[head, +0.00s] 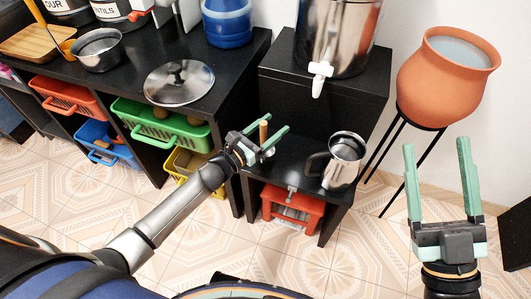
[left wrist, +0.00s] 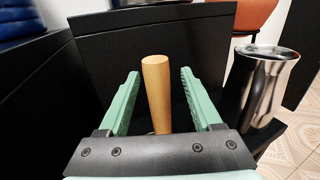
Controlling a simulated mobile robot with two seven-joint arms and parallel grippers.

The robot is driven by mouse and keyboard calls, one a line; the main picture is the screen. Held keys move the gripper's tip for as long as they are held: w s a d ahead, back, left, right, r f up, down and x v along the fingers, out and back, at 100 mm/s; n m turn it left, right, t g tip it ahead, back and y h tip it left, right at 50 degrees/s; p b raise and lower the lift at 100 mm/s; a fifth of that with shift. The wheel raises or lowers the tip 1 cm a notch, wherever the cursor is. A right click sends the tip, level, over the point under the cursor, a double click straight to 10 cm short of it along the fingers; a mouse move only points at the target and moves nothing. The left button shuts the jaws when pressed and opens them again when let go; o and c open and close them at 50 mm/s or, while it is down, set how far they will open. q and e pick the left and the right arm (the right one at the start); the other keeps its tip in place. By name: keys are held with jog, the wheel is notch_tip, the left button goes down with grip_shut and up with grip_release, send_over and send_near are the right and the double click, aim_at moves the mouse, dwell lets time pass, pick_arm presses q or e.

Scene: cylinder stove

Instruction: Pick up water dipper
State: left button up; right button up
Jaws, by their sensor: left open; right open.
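The water dipper shows mainly as a light wooden handle (head: 263,131) standing up from the low black stand. In the left wrist view the handle (left wrist: 156,92) rises between my fingers, with a visible gap on each side. Its lower end is hidden behind my gripper's body; a small shiny part shows beside it in the head view. My left gripper (head: 275,121) is open around the handle and does not appear to touch it. My right gripper (head: 436,145) is open and empty at the right, away from the dipper.
A steel jug (head: 346,158) stands right of the dipper on the low stand (head: 293,152). Behind it, a steel dispenser with a white tap (head: 320,72) sits on a black block (head: 300,100). A clay pot (head: 447,80) stands right. A counter with a pot lid (head: 179,82) is left.

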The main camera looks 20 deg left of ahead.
pick_arm(q)
jog(key=shift+c, duration=0.3)
grip_shut()
dwell(0.3)
